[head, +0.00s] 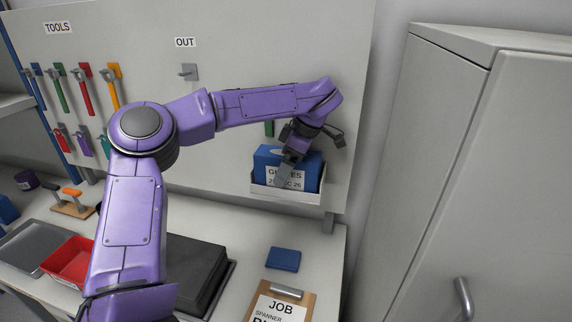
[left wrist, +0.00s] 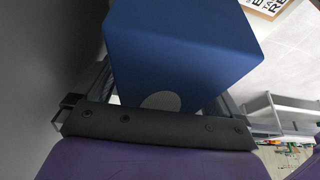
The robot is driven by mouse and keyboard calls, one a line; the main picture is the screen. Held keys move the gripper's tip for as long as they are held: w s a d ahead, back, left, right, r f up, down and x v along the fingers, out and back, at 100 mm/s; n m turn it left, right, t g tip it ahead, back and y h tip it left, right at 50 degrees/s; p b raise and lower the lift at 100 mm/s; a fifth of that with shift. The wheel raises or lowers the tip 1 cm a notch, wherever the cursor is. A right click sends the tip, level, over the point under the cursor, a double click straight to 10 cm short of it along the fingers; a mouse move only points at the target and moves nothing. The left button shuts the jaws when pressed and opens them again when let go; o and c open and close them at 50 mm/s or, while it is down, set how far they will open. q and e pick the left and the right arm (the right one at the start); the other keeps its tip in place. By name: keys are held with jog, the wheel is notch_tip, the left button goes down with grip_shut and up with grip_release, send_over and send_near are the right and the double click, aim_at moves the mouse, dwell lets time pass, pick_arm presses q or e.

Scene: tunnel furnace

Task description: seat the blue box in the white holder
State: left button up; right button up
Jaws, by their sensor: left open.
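The blue box (head: 265,157) carries a white label reading GLOVES and a date, partly covered by my gripper. It sits inside the white holder (head: 285,194) on the grey wall panel, its lower part behind the front lip. It looks roughly upright; whether it touches the holder's floor is hidden. My left gripper (head: 303,160) is at the box from above and the right, open, with one finger across the box's front. In the left wrist view the blue box (left wrist: 180,45) fills the space between the open fingers (left wrist: 160,100). My right gripper is not in view.
Several coloured tools (head: 85,90) hang on the panel at left, and an empty hook (head: 188,72) is under the OUT sign. On the bench are a red tray (head: 68,262), a black case (head: 195,268), a small blue item (head: 283,259) and a clipboard (head: 285,298). A grey cabinet (head: 490,180) stands at right.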

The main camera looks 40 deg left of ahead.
pick_arm(q)
jog(key=v, duration=1)
jog(key=shift+d+r, duration=0.15)
jog(key=shift+r, duration=0.05)
